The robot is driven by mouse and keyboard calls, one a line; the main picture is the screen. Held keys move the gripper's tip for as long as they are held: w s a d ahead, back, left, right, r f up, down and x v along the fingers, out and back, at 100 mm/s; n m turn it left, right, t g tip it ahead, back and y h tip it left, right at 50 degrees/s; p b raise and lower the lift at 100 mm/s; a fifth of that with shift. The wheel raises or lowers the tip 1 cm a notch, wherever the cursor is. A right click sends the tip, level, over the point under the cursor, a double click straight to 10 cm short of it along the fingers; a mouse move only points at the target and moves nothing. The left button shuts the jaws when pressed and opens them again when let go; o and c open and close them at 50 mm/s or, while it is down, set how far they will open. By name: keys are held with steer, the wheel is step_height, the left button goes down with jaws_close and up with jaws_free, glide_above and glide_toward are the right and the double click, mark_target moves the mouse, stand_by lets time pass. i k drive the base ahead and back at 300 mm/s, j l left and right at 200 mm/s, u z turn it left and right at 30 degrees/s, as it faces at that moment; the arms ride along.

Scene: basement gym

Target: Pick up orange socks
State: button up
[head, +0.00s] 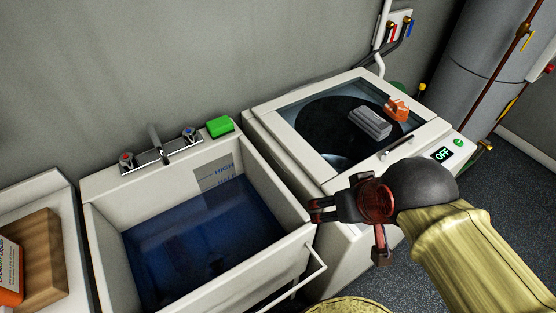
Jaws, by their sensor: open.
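A small folded orange item (397,109), which looks like the orange socks, lies on the dark glass lid of the white washing machine (262,122), near its right edge. A grey ridged item (370,122) lies just left of it, close to it. My gripper (348,232) is open and empty in front of the machine, over its front edge. It is apart from the orange socks, below and left of them in the picture. My dark wrist and yellow-sleeved arm come in from the lower right.
A deep white sink (100,225) with blue water stands left of the machine, with a tap (155,148) and a green block (219,127) on its back ledge. An orange container (10,275) stands at far left. Pipes and a grey tank (490,60) are at the right.

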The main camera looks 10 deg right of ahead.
mark_target(396, 109)
steer(key=i+l+z, duration=0.1)
steer(key=l+z, duration=0.35)
steer(key=l, duration=0.3)
steer(key=i+l+z, duration=0.3)
steer(key=k+l, duration=0.05)
steer(key=l, duration=0.05)
